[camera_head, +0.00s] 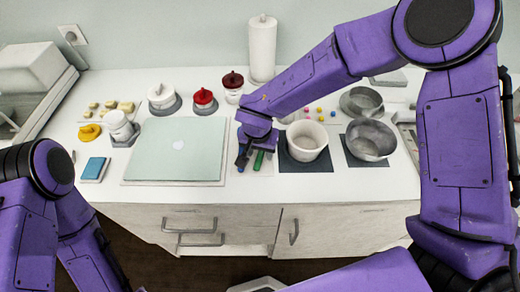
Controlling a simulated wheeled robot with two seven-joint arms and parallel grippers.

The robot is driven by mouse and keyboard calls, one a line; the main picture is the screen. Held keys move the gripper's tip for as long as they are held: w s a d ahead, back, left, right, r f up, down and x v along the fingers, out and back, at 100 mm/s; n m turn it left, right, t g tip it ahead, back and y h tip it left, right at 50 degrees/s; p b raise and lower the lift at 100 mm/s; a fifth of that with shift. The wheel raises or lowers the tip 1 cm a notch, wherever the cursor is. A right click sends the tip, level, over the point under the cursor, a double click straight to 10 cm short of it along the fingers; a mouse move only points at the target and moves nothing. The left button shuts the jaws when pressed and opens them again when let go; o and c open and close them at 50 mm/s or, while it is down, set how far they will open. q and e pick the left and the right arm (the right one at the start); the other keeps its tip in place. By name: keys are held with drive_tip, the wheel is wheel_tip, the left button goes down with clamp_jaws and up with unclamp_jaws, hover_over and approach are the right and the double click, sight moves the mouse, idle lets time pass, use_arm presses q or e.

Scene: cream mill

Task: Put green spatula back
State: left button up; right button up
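A blue piece (241,158) shows beside the green one, on the left. The fingertips are too small and dark to tell whether they are open or closed on the green piece. My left arm enters at the lower left, but its gripper is outside the picture.
A light bowl (306,141) on a dark mat and a grey metal bowl (370,139) stand to the right. A paper towel roll (262,48) and lidded jars (204,101) stand behind. The front counter edge is mostly clear.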

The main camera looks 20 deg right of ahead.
wheel_tip(320, 180, up, 10)
drive_tip(key=s+a, duration=0.1)
drive_tip(key=shift+s+r+b, duration=0.15)
drive_tip(key=shift+s+b, duration=0.15)
